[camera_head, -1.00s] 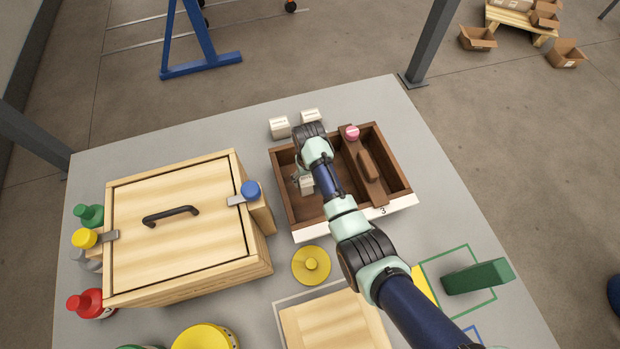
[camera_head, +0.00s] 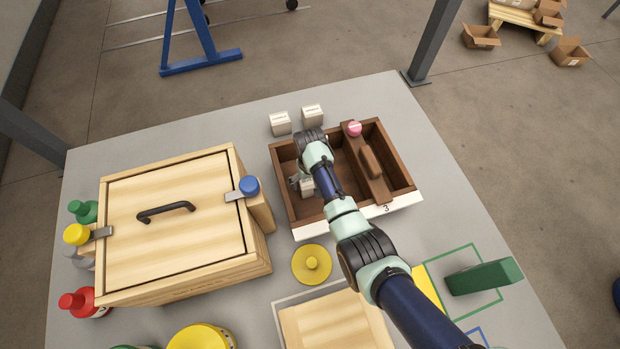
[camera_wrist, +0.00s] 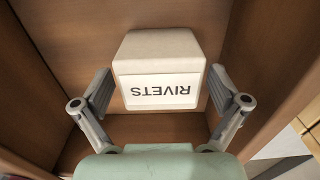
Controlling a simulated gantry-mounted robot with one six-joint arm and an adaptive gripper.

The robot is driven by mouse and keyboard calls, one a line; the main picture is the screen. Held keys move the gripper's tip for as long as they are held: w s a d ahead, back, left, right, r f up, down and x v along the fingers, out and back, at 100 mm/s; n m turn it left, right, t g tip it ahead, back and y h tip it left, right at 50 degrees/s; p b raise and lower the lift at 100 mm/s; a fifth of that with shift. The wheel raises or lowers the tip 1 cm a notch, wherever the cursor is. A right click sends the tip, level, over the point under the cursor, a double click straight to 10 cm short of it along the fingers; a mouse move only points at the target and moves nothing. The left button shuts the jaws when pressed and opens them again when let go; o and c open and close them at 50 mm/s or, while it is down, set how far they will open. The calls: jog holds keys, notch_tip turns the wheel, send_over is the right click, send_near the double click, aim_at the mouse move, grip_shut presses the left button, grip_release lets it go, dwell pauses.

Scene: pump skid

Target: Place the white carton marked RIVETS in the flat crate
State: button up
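The white carton marked RIVETS (camera_wrist: 158,75) sits in the left compartment of the flat brown wooden crate (camera_head: 398,198). In the wrist view its label reads upside down. The carton also shows partly behind my arm in the head view (camera_head: 307,187). My gripper (camera_wrist: 159,90) is low in that compartment with its fingers spread, one on each side of the carton. A gap shows between each finger and the carton, so nothing is gripped. In the head view my wrist hides much of the gripper and part of the compartment.
Two more white cartons (camera_head: 280,123) (camera_head: 313,114) stand behind the crate. A central handle board (camera_head: 371,165) with a pink knob (camera_head: 354,129) divides the crate. A large lidded wooden box (camera_head: 175,225) stands left. A yellow disc (camera_head: 312,264) and green block (camera_head: 484,277) lie in front.

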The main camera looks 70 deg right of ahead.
notch_tip(320, 180, up, 12)
jog(key=p, duration=0.6)
jog(key=shift+r, duration=0.15)
